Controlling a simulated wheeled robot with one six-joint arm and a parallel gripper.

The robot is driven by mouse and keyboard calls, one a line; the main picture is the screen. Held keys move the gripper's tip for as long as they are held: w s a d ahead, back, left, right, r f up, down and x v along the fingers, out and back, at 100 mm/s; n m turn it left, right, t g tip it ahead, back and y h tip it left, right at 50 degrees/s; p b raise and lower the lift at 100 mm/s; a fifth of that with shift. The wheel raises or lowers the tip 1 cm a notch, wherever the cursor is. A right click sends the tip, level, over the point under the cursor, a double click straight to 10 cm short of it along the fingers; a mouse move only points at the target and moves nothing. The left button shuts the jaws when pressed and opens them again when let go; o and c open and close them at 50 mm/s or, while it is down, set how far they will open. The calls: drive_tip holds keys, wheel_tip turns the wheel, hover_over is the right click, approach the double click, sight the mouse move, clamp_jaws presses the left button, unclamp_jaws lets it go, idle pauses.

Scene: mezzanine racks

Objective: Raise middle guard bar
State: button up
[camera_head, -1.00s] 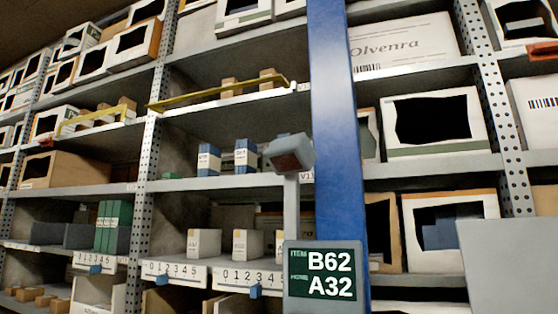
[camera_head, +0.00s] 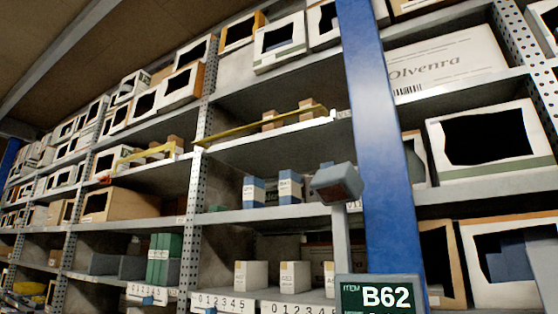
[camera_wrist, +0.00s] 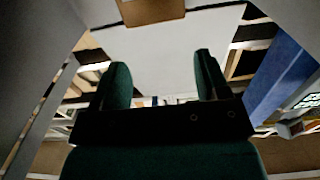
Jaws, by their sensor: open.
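A yellow guard bar (camera_head: 265,127) runs along the front of an upper shelf in the bay left of the blue post, with small brown boxes (camera_head: 272,121) behind it. A second yellow bar (camera_head: 145,155) lies on the bay further left at a similar level. Which of them is the middle one I cannot tell. My gripper (camera_wrist: 162,78) shows in the wrist view with its two green fingers apart and nothing between them. It is not visible in the head view, and neither bar can be made out in the wrist view.
Numbered scales (camera_head: 225,303) line a lower shelf. A pale panel (camera_wrist: 170,55) fills much of the wrist view.

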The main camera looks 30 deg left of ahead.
drive_tip(key=shift+w+a+r, duration=0.15)
drive_tip(key=shift+r, duration=0.2)
drive_tip(key=c, duration=0.4)
drive_tip(key=a+r+g+p, duration=0.2)
drive_tip(key=a+r+g+y+p, duration=0.1)
drive_tip(key=a+r+g+p, duration=0.1)
drive_tip(key=r, duration=0.1)
drive_tip(key=shift+a+m, duration=0.1)
drive_tip(key=shift+m, duration=0.2)
clamp_jaws()
drive_tip(key=s+a+r+n+g+y+p, duration=0.2)
drive_tip(key=s+a+r+g+y+p, duration=0.15)
drive_tip(key=s+a+r+g, duration=0.35)
drive_tip(key=s+a+r+n+g+p, duration=0.2)
drive_tip(key=s+r+g, duration=0.1)
drive_tip(key=s, duration=0.6)
drive_tip(key=s+a+r+n+g+p, duration=0.2)
drive_tip(key=s+r, duration=0.4)
drive_tip(key=s, duration=0.4)
drive_tip(key=shift+s+a+n+g, duration=0.35)
drive_tip(key=shift+n+g, duration=0.45)
drive_tip(key=shift+g, duration=0.2)
